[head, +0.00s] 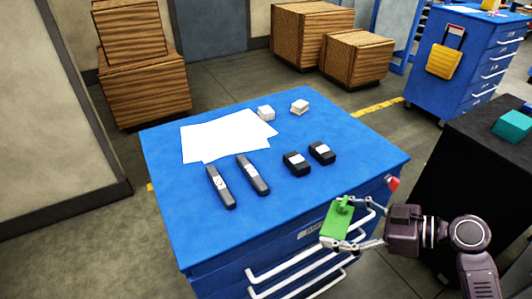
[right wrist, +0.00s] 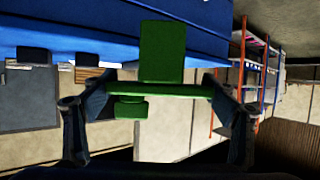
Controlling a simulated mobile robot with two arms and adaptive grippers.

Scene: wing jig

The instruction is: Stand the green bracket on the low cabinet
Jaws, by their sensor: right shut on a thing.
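The green bracket (head: 337,221) is held by my right gripper (head: 345,222) in front of the blue low cabinet's (head: 300,205) near right edge. In the right wrist view the bracket (right wrist: 162,60) shows a flat plate, a crosswise plate and a small knob. The two fingers of the right gripper (right wrist: 160,100) close on the ends of the crosswise plate. In the head view the bracket appears beside the cabinet's drawer handles; its exact height against the top is hard to tell. My left gripper is out of view.
On the cabinet top lie white papers (head: 225,135), two dark grey tools (head: 252,175), two black blocks (head: 297,163) and two small white blocks (head: 299,107). The near right part of the top is clear. A black table (head: 470,160) stands at the right.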

